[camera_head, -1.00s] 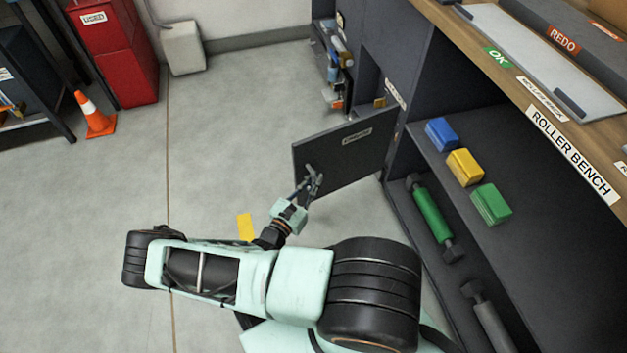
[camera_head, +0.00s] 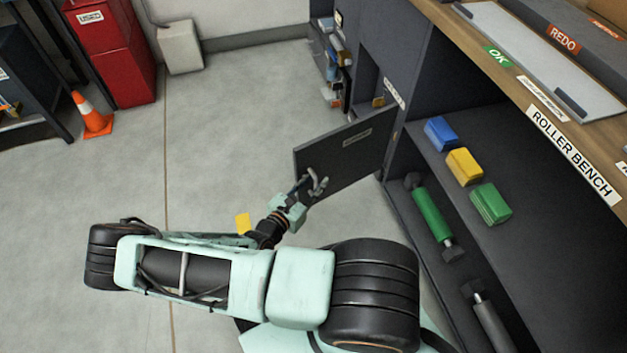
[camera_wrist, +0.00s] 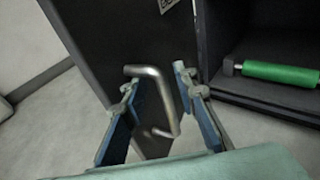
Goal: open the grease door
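The grease door (camera_head: 350,150) is a dark panel with a small label. It stands swung out from the dark cabinet beside the roller bench, hinged at its right edge. Its bent metal handle (camera_wrist: 158,92) is near the free edge. My gripper (camera_head: 313,186) is at this handle. In the wrist view the two blue-padded fingers of my gripper (camera_wrist: 165,112) are spread apart, one on each side of the handle, with gaps visible. The gripper hides part of the handle in the head view.
An orange cone (camera_head: 92,115) and red cabinet (camera_head: 110,50) stand at left.

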